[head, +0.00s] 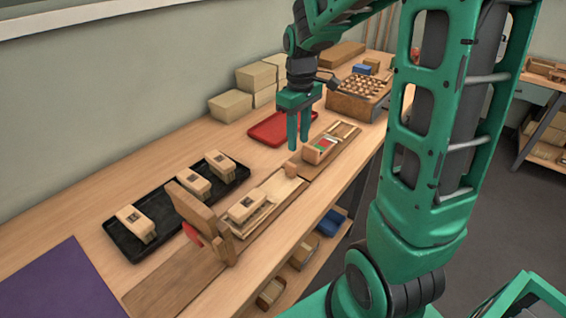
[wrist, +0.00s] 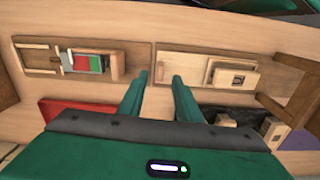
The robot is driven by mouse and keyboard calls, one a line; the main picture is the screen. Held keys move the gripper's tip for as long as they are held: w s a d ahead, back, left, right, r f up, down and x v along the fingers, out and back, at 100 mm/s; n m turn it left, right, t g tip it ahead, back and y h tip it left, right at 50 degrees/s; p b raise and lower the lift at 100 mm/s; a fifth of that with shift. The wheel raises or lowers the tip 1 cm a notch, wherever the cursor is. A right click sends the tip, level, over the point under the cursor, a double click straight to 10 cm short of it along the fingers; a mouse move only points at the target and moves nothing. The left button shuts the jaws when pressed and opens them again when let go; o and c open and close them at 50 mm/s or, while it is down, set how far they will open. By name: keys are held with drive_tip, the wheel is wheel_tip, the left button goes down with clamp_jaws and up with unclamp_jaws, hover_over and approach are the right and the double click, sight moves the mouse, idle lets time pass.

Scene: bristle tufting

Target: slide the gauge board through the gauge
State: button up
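The gauge (head: 205,215) is an upright wooden frame across a long wooden track, with a red piece on its left side. It shows partly at the right edge of the wrist view (wrist: 292,95). The gauge board (head: 270,200) appears to be the light board lying on the right side of the gauge. A stamped wooden block (head: 246,207) sits on it near the gauge, and a small upright wooden grip (head: 291,168) stands at its far end.
A black tray (head: 128,250) with several stamped blocks lies left of the gauge. A red tray (head: 264,132) lies behind my gripper. A wooden fixture (head: 338,148) with coloured pieces lies beyond the grip. A purple mat (head: 55,285) covers the near left; the track beyond the gauge (head: 170,280) is clear.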

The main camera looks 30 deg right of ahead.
sight(290, 163)
drive_tip(key=shift+w+a+f+n, duration=0.2)
drive_tip(key=shift+w+f, duration=0.15)
drive_tip(key=shift+w, duration=0.2)
drive_tip(key=shift+w+a+f+n, duration=0.15)
drive_tip(key=shift+w+f, duration=0.15)
drive_tip(key=shift+w, duration=0.2)
wheel_tip(290, 163, down, 10)
drive_tip(key=shift+a+f, duration=0.1)
drive_tip(key=shift+a, duration=0.05)
drive_tip(key=shift+w, duration=0.1)
drive_tip(key=shift+c, duration=0.7)
